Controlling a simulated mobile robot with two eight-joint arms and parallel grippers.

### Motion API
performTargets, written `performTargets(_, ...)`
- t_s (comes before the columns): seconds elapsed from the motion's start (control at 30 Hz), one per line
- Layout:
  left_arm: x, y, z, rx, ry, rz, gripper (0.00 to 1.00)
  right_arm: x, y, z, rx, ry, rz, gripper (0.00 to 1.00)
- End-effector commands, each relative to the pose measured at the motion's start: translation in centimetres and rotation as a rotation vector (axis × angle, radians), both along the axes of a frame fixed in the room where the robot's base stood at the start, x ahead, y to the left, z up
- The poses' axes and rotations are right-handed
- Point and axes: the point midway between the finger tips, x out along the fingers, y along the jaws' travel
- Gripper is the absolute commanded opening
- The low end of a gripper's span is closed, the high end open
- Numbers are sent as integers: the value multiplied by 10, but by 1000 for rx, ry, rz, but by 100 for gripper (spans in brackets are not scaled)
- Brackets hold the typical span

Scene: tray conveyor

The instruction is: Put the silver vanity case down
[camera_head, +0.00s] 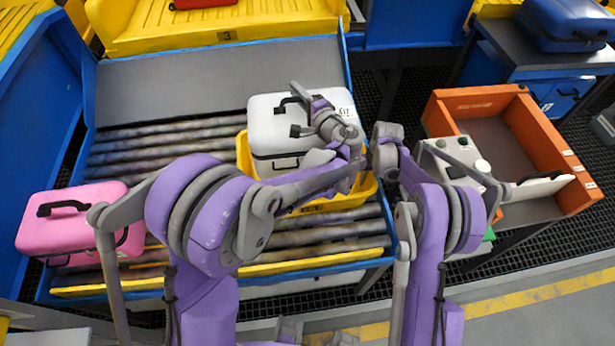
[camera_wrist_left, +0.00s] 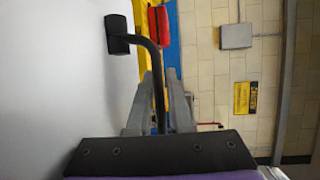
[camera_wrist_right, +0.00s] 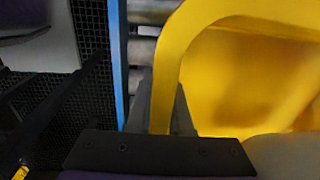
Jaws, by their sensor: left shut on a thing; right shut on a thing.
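The silver vanity case (camera_head: 272,137) is pale with a dark handle, and it shows at upper middle in the head view. My left gripper (camera_wrist_left: 158,95) is shut on its dark handle bar (camera_wrist_left: 157,70); the case's pale side (camera_wrist_left: 55,70) fills the left of that wrist view. The case is over or in the yellow tray (camera_head: 243,152) on the rollers; whether it touches the tray floor is hidden. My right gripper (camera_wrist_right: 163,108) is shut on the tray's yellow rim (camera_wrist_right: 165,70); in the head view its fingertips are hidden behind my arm.
A pink case (camera_head: 85,235) stands at the left end of the roller conveyor (camera_head: 150,150). An orange bin (camera_head: 480,100) is at right, beside a grey machine box (camera_head: 455,155). A blue case (camera_head: 565,25) lies on a bench at upper right.

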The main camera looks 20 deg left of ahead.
Motion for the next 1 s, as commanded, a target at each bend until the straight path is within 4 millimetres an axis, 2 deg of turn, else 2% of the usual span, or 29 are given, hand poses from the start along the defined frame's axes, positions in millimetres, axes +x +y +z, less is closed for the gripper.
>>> performTargets(0.4, 1, 3, -64, 0, 4, 15, 0, 0, 0, 0, -2, -1, -1, 0)
performTargets(0.67, 1, 3, -81, 0, 4, 15, 0, 0, 0, 0, -2, -1, -1, 0)
performTargets(0.9, 1, 3, -109, -1, 3, 14, 0, 0, 0, 0, -2, -1, -1, 0)
performTargets(1.0, 1, 3, -114, 0, 3, 14, 0, 0, 0, 0, -2, -1, -1, 0)
